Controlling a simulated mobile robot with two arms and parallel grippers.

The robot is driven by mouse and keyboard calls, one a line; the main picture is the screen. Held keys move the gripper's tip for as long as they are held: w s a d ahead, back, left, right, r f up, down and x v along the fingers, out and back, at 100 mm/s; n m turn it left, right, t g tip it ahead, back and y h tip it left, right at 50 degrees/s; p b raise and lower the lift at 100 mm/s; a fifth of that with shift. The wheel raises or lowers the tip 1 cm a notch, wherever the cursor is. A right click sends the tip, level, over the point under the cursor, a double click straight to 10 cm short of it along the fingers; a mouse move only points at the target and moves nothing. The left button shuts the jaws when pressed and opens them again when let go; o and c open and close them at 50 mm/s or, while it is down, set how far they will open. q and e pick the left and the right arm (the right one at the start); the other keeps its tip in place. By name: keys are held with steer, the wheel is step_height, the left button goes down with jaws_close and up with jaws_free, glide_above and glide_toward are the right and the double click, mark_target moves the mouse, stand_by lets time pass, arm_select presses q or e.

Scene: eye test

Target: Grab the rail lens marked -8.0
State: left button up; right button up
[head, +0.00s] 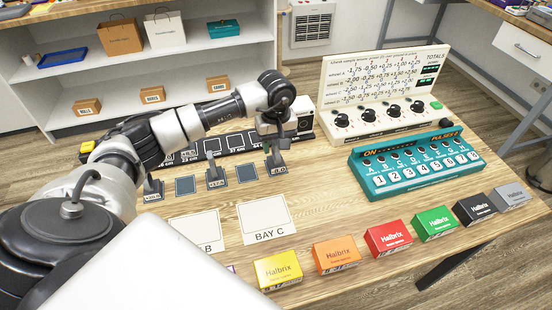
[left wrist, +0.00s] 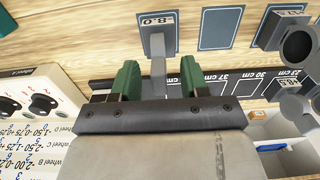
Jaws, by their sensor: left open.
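The rail lens marked -8.0 (head: 277,169) stands on the wooden table, on a grey foot with the label on its front. In the left wrist view its labelled foot (left wrist: 158,36) is upside down, and its grey stem rises between my fingers. My left gripper (head: 274,143) is over this lens with its jaws open. In the left wrist view the two green fingers of the gripper (left wrist: 158,79) stand on either side of the stem, with gaps visible. The upper part of the lens is hidden by the gripper. My right gripper is in neither view.
Two other lens holders, one (head: 215,178) in the middle and one (head: 152,190) at left, stand among dark square pads. A dark rail with cm marks (head: 236,142) lies behind. A teal button box (head: 415,165), a white dial panel (head: 385,95) and several Halbrix boxes (head: 388,238) are at right and front.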

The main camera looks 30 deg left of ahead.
arm_select(q)
steer(key=shift+f, duration=1.25)
jaws_close()
steer(key=shift+r, duration=0.1)
